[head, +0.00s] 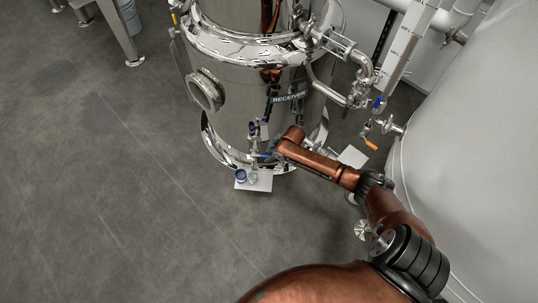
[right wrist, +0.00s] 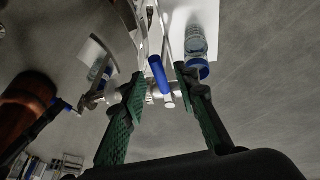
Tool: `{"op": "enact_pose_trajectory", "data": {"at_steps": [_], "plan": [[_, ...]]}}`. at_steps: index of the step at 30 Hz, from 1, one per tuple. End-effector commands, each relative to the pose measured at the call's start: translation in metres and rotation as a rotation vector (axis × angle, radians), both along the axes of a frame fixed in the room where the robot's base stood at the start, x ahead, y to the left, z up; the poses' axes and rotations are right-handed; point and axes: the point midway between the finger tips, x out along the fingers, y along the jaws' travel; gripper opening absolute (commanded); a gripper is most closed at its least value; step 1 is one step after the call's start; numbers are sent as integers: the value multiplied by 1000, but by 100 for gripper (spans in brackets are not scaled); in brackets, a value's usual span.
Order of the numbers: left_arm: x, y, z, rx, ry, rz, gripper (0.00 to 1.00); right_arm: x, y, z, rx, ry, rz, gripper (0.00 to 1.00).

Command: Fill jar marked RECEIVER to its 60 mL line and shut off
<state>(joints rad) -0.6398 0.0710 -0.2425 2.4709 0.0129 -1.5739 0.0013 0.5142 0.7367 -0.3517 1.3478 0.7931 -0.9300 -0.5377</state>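The steel tank (head: 250,110) carries a label reading RECEIVER (head: 290,97). At its foot a small white shelf (head: 262,187) holds a blue-topped jar (head: 241,175) and a clear jar (head: 253,178). In the right wrist view a clear jar (right wrist: 196,42) with blue at its near end stands on a white surface; its level and marks are unreadable. My right gripper (head: 272,156) is beside the small valve under the tank. In the right wrist view its green fingers (right wrist: 161,76) are apart, with a blue valve handle (right wrist: 158,74) between them; contact is unclear. My left gripper is out of view.
A large pale tank (head: 480,130) bounds the right.

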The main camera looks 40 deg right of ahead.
Motion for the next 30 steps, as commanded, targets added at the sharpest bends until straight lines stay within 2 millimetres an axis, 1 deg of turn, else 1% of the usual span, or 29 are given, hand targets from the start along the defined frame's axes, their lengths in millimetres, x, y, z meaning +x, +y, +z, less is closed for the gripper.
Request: {"op": "enact_pose_trajectory", "data": {"at_steps": [2,12,14,30], "plan": [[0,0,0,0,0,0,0,0,0,0,0,0,0,27],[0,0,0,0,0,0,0,0,0,0,0,0,-1,3],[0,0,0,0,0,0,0,0,0,0,0,0,-1,0],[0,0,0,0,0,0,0,-1,-1,0,0,1,-1,0]]}}
